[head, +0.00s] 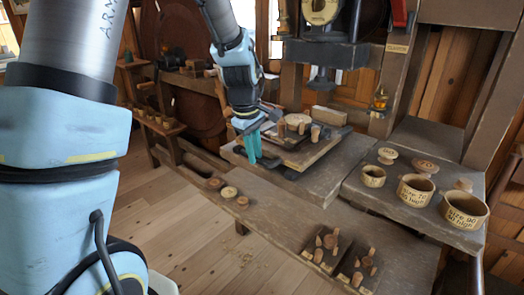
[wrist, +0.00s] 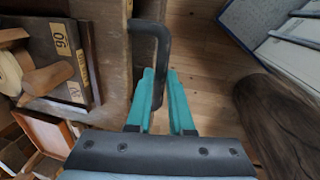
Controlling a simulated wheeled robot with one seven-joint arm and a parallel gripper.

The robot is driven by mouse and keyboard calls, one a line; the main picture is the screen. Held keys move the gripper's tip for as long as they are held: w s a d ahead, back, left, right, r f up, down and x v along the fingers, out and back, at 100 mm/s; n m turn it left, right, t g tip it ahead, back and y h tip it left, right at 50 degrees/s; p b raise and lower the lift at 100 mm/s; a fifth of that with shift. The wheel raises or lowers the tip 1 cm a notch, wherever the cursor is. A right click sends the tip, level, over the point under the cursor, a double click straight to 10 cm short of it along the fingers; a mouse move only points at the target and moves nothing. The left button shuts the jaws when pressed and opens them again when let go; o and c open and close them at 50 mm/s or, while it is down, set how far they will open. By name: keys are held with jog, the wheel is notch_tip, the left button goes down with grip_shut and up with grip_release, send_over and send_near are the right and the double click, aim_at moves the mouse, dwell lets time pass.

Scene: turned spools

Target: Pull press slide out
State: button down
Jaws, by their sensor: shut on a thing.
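The press slide (head: 318,150) is a dark wooden board under the press ram (head: 322,82) in the head view, with turned wooden pieces standing on it. A black bent handle (wrist: 150,27) sticks out from the slide's side in the wrist view. My gripper (head: 253,158) has teal fingers and is at the slide's front left in the head view. In the wrist view my gripper (wrist: 160,85) is shut on the handle, whose bar runs down between the fingers.
Size-marked wooden cups (head: 415,190) stand on the right bench. Two dark trays with pegs (head: 322,243) and several small discs (head: 229,192) sit on the lower front bench. Open floor (head: 170,215) lies at left front.

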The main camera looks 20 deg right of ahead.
jog(key=s+a, duration=0.3)
jog(key=a, duration=0.3)
jog(key=shift+s+a+b, duration=0.3)
jog(key=shift+s+a, duration=0.05)
jog(key=c, duration=0.8)
grip_release()
jog(key=shift+r, duration=0.1)
notch_tip(320, 180, up, 10)
jog(key=a+b, duration=0.1)
jog(key=shift+s+a+r, duration=0.2)
jog(key=shift+s+a, duration=0.15)
jog(key=shift+s, duration=0.1)
jog(key=s+a+f+m, duration=0.1)
jog(key=a+f+m, duration=0.2)
jog(key=a, duration=0.6)
jog(key=s+a+f+m+y, duration=0.1)
jog(key=s+a+f+m, duration=0.1)
jog(key=a+f+m, duration=0.2)
jog(key=a+f, duration=0.3)
jog(key=a, duration=0.3)
jog(key=shift+a+f+t+y, duration=0.15)
jog(key=shift+a+t+y, duration=0.05)
jog(key=shift+t+y, duration=0.1)
